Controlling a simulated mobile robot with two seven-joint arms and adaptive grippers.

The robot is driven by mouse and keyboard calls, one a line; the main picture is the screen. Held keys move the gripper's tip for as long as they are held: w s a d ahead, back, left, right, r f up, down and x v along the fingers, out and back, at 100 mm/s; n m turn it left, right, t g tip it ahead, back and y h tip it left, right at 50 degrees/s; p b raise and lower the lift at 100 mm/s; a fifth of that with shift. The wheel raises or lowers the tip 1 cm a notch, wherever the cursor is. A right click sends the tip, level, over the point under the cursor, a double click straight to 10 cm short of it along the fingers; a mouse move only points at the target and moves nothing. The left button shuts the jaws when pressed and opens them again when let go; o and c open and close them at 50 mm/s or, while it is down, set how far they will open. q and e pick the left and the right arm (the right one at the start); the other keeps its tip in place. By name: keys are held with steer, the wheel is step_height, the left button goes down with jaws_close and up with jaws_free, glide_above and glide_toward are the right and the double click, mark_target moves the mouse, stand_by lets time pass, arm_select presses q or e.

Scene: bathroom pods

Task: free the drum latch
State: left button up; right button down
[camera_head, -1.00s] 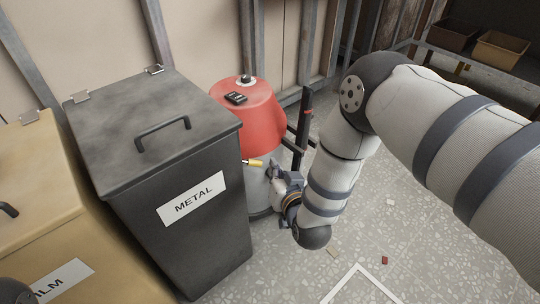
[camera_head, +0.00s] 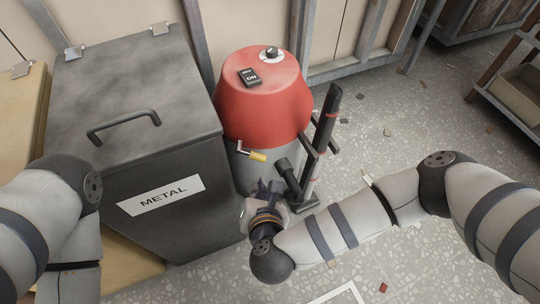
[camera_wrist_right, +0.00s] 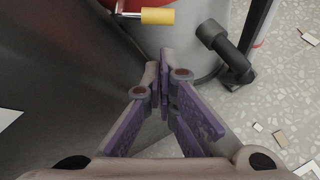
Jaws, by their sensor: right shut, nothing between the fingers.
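The drum has a red lid (camera_head: 262,98) and a grey body (camera_head: 238,176), and stands to the right of the dark METAL bin. Its latch (camera_head: 257,155), a metal lever with a yellow grip, sticks out just under the lid. The latch also shows at the top of the right wrist view (camera_wrist_right: 158,16). My right gripper (camera_head: 266,187) is shut and empty, in front of the drum and below the latch. In the right wrist view its fingertips (camera_wrist_right: 160,62) point toward the drum, apart from the yellow grip. My left gripper is out of frame.
The METAL bin (camera_head: 180,144) stands close on the left. A black hose fitting (camera_head: 288,174) juts from the drum beside my right gripper. A dark upright post (camera_head: 321,130) stands right of the drum. Small scraps lie on the speckled floor.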

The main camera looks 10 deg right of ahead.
mark_target(253, 155)
steer(key=b+x, duration=0.3)
steer(key=x, duration=0.6)
steer(key=shift+w+f, duration=0.3)
steer(key=shift+a, duration=0.15)
steer(key=shift+w+d+r+h+p, duration=0.1)
steer(key=shift+d+r+h+p, duration=0.25)
steer(key=shift+r+h+p, duration=0.3)
steer(key=shift+r, duration=0.1)
